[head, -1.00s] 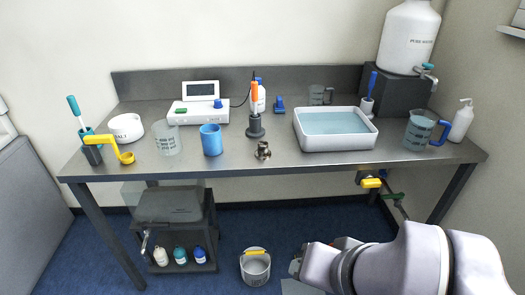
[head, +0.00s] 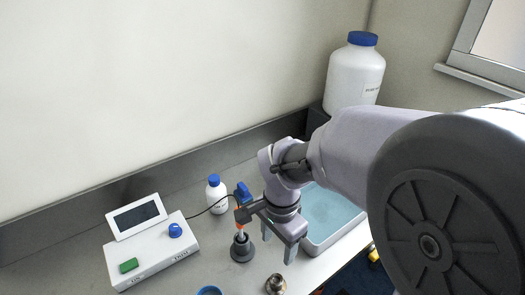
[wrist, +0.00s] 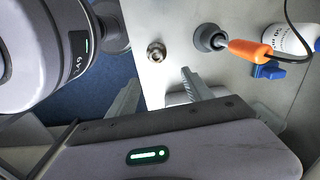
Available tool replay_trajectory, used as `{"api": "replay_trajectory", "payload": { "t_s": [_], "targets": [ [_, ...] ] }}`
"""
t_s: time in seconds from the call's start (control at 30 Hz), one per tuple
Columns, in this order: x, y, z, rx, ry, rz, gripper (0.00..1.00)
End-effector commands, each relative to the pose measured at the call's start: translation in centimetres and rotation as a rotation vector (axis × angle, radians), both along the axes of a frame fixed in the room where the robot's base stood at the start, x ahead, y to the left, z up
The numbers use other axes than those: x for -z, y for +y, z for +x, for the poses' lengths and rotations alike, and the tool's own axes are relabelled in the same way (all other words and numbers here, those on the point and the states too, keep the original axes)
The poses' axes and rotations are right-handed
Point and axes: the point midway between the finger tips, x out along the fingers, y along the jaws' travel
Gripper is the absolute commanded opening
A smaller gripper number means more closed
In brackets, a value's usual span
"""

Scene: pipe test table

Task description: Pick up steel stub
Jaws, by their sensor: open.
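The steel stub (head: 276,284) is a small, shiny, flanged metal piece standing on the grey table near its front edge. It also shows in the wrist view (wrist: 156,52), beyond the fingertips and roughly between their lines. The gripper is apart from the stub.
The orange probe in its round grey stand (head: 242,248) is close beside the stub. A white bottle (head: 217,195) and a white meter (head: 150,255) stand to the left. The tray of water (head: 335,215) is right of my gripper. A blue cup rim (head: 209,291) shows at the bottom.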

Motion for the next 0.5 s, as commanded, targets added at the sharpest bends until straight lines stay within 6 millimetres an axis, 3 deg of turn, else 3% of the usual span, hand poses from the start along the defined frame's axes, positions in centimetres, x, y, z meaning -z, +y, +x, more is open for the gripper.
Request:
{"api": "replay_trajectory", "payload": {
  "t_s": [0.3,0.5],
  "targets": [
    [9.1,0.0,-0.1,0.006,0.009,-0.003,0.59],
    [12.3,0.0,-0.1,0.005,0.006,-0.002,0.59]
  ]
}}
